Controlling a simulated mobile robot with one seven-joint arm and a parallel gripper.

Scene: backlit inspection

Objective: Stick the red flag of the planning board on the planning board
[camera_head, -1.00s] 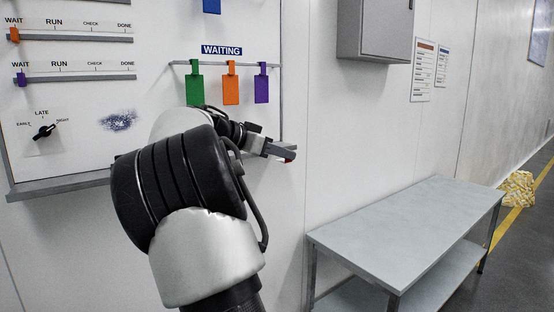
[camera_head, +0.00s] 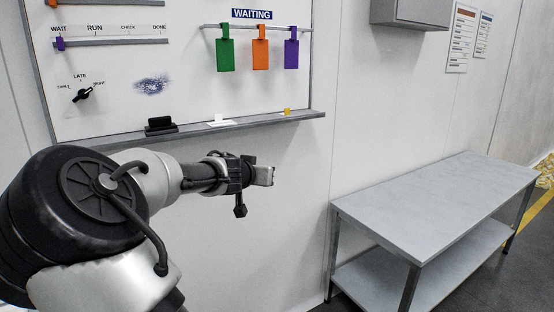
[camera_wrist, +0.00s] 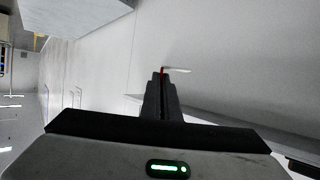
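The planning board (camera_head: 190,55) is a white wall board at the upper left in the head view. My gripper (camera_head: 270,175) is below and in front of the board's bottom ledge, apart from it, pointing right. In the wrist view its fingers (camera_wrist: 161,78) are together, with a small red sliver (camera_wrist: 162,70) of the red flag between their tips. Most of the flag is hidden by the fingers, and no red shows in the head view now.
Green (camera_head: 225,54), orange (camera_head: 260,54) and purple (camera_head: 291,54) tags hang from the WAITING rail. A black eraser (camera_head: 160,125), a white card (camera_head: 221,121) and a yellow piece (camera_head: 287,112) are at the ledge (camera_head: 250,124). A grey bench (camera_head: 440,200) stands at the right.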

